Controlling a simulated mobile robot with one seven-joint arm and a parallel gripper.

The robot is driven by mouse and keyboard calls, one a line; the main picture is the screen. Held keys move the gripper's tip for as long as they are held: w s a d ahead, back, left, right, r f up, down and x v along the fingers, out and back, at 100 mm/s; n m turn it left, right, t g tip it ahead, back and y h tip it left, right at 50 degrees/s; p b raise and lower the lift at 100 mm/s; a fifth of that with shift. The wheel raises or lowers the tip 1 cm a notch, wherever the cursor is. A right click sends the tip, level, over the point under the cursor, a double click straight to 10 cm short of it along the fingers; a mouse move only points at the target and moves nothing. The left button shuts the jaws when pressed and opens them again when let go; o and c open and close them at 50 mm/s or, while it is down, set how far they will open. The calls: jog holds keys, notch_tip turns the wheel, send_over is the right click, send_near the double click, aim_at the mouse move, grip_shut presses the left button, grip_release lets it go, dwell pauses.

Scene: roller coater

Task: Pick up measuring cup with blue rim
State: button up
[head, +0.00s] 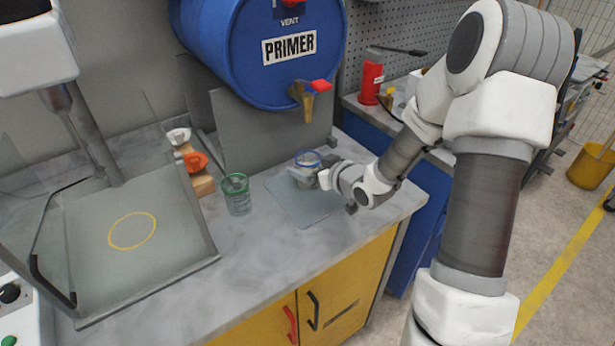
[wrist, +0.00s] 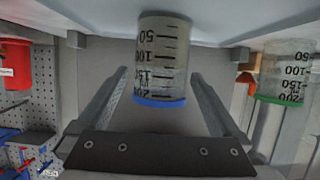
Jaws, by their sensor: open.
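The measuring cup with the blue rim (head: 307,160) stands on the grey mat below the drum's tap in the head view. In the wrist view the same cup (wrist: 162,62) appears upside down, with black scale marks, between the two fingers. My gripper (head: 308,176) is at the cup, its fingers apart on either side of it. The wrist view shows a gap between the cup and each finger of my gripper (wrist: 160,85). The head view partly hides the cup's lower part behind the gripper.
A measuring cup with a green rim (head: 237,194) stands to the left on the counter (head: 255,250). A blue primer drum (head: 262,50) with a brass tap (head: 308,97) hangs above. An orange-and-wood item (head: 197,163) stands behind the green-rimmed cup.

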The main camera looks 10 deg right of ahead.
jog(key=shift+w+a+f, duration=0.2)
jog(key=shift+w+f, duration=0.05)
jog(key=shift+w, duration=0.2)
jog(key=shift+r, duration=0.1)
grip_shut()
jog(key=shift+r, duration=0.1)
jog(key=shift+r, duration=0.6)
jog(key=s+d+r+p, duration=0.2)
jog(key=d+r+p, duration=0.2)
jog(key=d+r, duration=0.5)
jog(key=shift+s+d+r, duration=0.3)
jog(key=shift+s+d, duration=0.1)
jog(key=shift+d, duration=0.55)
